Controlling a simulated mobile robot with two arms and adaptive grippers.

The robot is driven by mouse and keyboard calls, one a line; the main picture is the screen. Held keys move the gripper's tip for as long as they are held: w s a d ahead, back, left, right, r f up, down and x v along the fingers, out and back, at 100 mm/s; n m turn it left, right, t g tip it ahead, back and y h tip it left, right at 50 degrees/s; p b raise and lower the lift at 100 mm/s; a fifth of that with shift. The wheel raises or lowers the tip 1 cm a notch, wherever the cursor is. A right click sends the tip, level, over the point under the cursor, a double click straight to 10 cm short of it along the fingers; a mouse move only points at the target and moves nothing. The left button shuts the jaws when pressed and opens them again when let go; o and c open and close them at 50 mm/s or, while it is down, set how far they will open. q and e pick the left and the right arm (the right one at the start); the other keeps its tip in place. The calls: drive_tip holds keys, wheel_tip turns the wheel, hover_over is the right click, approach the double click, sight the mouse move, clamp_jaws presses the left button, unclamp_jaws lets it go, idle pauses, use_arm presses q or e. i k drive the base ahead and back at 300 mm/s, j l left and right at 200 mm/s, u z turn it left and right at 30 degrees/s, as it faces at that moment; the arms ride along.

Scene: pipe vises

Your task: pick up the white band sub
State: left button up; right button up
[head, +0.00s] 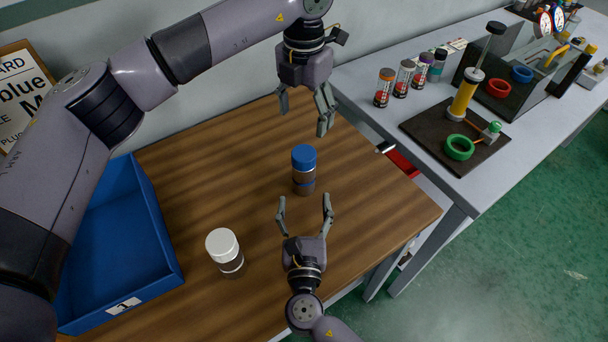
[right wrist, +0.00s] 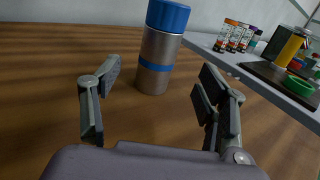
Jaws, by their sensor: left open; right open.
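A metal cylinder with a white top (head: 224,250) stands upright on the wooden table, left of my right gripper. A metal cylinder with a blue top and blue band (head: 303,170) stands upright between my two grippers. My right gripper (head: 304,203) is open and empty, its fingers pointing at the blue-topped cylinder. In the right wrist view that cylinder (right wrist: 160,48) stands just beyond the open fingertips, apart from them. My left gripper (head: 306,112) is open and empty above the table's far side.
A blue bin (head: 165,262) sits at the table's left. A grey bench (head: 375,135) on the right holds several coloured-cap tubes, a dark board (head: 425,127) with a yellow-bodied device and green ring (head: 459,147), and a clear-fronted box. The wooden table's middle left is clear.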

sight(234, 269)
drive_tip(key=k, duration=1.5)
